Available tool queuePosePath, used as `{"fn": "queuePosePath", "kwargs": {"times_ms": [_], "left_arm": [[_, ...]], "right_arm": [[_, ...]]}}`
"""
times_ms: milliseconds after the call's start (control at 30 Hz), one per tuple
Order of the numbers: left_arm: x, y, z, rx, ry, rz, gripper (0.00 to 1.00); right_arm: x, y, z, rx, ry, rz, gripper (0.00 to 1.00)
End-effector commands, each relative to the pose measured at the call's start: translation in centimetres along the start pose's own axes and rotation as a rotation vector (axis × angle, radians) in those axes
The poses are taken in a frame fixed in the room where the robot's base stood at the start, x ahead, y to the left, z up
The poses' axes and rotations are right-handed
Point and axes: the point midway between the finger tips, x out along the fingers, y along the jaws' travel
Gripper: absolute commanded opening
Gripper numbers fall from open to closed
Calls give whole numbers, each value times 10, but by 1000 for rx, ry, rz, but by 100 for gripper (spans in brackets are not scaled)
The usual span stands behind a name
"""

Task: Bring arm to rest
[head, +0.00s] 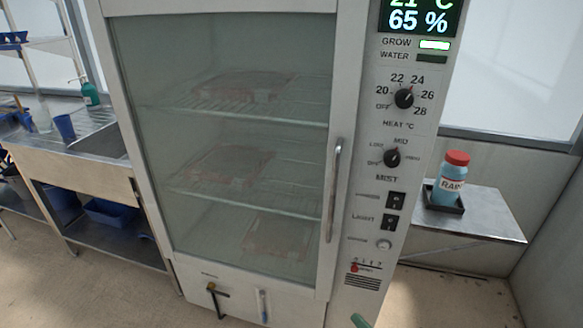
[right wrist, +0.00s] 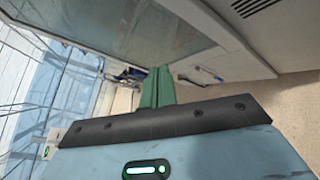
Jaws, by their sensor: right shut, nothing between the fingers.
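My right gripper (head: 360,321) shows only as a green fingertip at the bottom edge of the head view, low in front of the cabinet's right part. In the right wrist view its green fingers (right wrist: 157,88) are together, with nothing between them. The cabinet's lower body and the floor show beyond them. My left gripper is in neither view.
A tall growing cabinet (head: 325,30) with a shut glass door (head: 215,140) fills the middle. A steel sink bench (head: 90,170) stands at left. A bottle labelled RAIN (head: 452,182) stands in a black tray on a side table (head: 490,212) at right.

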Motion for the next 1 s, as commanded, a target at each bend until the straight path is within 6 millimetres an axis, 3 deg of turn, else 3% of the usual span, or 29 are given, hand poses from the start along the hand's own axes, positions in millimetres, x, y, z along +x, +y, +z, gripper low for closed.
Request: {"fn": "queuePosePath", "kwargs": {"times_ms": [267,367,700,833,1000], "left_arm": [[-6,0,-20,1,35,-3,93],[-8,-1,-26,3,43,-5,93],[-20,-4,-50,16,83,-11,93],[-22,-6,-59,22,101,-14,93],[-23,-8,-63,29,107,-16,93]], "right_arm": [[-55,-4,-35,574,-52,-127,0],[-86,-7,-53,855,-92,-197,0],[-219,-8,-118,1905,-380,-476,0],[-258,-3,-135,2177,-505,-548,0],[-284,0,-146,2349,-601,-592,0]]}}
